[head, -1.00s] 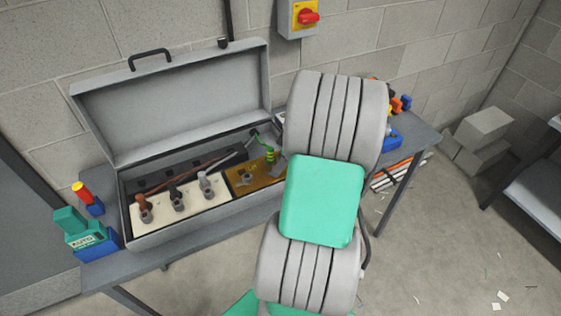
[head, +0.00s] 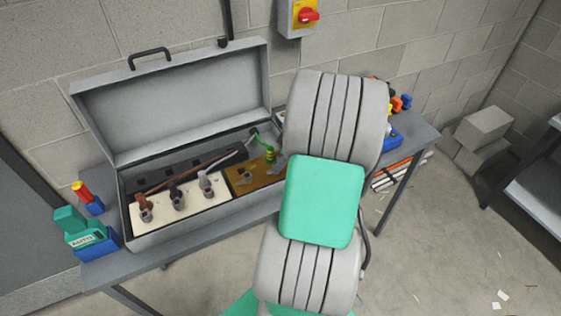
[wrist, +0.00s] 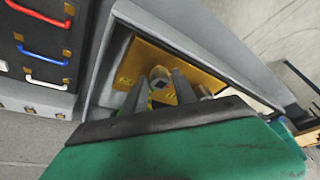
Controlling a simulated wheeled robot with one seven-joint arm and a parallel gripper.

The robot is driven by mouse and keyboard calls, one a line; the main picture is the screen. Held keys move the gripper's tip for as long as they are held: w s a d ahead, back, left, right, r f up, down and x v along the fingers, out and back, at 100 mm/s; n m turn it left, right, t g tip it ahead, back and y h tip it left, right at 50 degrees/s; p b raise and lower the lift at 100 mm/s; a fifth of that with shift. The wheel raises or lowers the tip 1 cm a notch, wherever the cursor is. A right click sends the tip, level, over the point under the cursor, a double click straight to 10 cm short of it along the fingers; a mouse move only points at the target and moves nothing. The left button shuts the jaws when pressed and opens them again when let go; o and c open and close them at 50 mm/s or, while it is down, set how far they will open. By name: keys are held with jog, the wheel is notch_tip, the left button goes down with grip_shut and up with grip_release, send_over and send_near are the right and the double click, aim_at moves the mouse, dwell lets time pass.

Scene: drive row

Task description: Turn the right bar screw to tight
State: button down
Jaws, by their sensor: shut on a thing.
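The brass bar plate (head: 238,183) lies in the right part of the open grey box (head: 130,228). A hex screw (head: 246,176) shows on its left part. The plate also shows in the wrist view (wrist: 130,65). There, the two dark fingers of my gripper (wrist: 159,82) reach down to the plate on either side of a pale round screw head with a dark centre (wrist: 159,72), which I take as the right bar screw. My gripper is shut on it. In the head view my arm hides most of the gripper and the right end of the plate. I cannot read the screw's tightness.
A green-and-yellow wire (head: 267,145) rises beside the plate. A cream block with several terminals (head: 160,213) fills the box's left side. The raised lid (head: 175,100) stands behind. A green AUTO block (head: 75,225) sits at the table's left.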

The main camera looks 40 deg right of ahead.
jog(key=shift+m, duration=0.3)
jog(key=m+h+b, duration=0.1)
jog(key=m+b, duration=0.1)
jog(key=m, duration=0.1)
jog(key=shift+a+f+m+t+h, duration=0.1)
jog(key=shift+a+m+t+h, duration=0.1)
jog(key=shift+m+t+h, duration=0.15)
jog(key=m, duration=0.1)
jog(key=m+h+b, duration=0.1)
jog(key=m, duration=0.2)
jog(key=shift+a+m+h+b, duration=0.25)
jog(key=shift+h+b, duration=0.1)
jog(key=m, duration=0.2)
jog(key=m+g+h+b, duration=0.1)
jog(key=m, duration=0.1)
jog(key=shift+w+a+h, duration=0.1)
jog(key=shift+a+h, duration=0.05)
jog(key=shift+h, duration=0.15)
jog(key=shift+m+g+h+b, duration=0.5)
jog(key=shift+m+g+b, duration=0.2)
jog(key=shift+m, duration=1.5)
jog(key=c, duration=1.1)
grip_release()
jog(key=shift+r, duration=0.2)
